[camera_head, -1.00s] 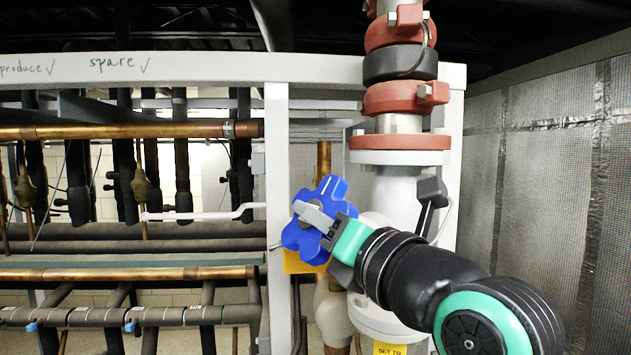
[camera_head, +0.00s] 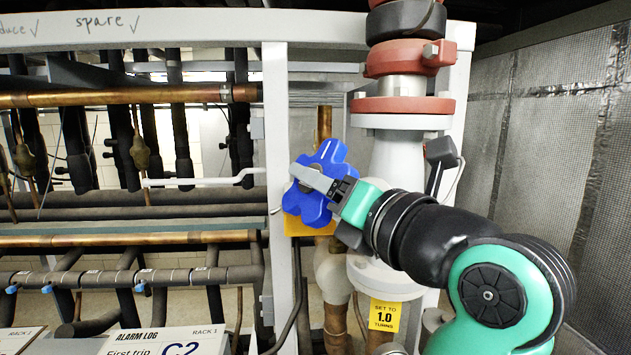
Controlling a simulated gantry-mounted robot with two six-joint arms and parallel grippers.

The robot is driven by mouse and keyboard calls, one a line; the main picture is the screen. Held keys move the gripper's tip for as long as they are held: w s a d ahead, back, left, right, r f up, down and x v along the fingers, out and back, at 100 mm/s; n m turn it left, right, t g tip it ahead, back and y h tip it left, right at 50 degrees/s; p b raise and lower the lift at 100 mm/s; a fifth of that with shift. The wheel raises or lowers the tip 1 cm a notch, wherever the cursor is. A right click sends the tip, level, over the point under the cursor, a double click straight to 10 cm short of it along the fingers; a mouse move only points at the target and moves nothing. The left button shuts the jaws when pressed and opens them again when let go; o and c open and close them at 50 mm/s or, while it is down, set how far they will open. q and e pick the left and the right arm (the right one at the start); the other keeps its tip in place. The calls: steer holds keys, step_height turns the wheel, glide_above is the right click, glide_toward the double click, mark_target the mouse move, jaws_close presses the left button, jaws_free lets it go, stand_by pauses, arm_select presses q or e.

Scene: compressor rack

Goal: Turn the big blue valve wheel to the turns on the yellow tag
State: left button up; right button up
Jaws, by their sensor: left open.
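The big blue valve wheel (camera_head: 326,160) is a lobed knob with a pale mark on its upper part, in the middle of the head view. The yellow tag (camera_head: 384,315) hangs below on the pale valve body and reads "SET TO 1.0 TURNS".
A yellow plate (camera_head: 296,226) sits behind the wheel. A white rack post (camera_head: 276,130) stands just left of it. A grey-white pipe with red flanges (camera_head: 402,105) rises behind my arm. Copper pipes (camera_head: 130,96) and an alarm log sign (camera_head: 165,342) are at left.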

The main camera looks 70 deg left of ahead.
arm_select(q)
steer(key=v, duration=1)
steer(key=shift+d, duration=0.35)
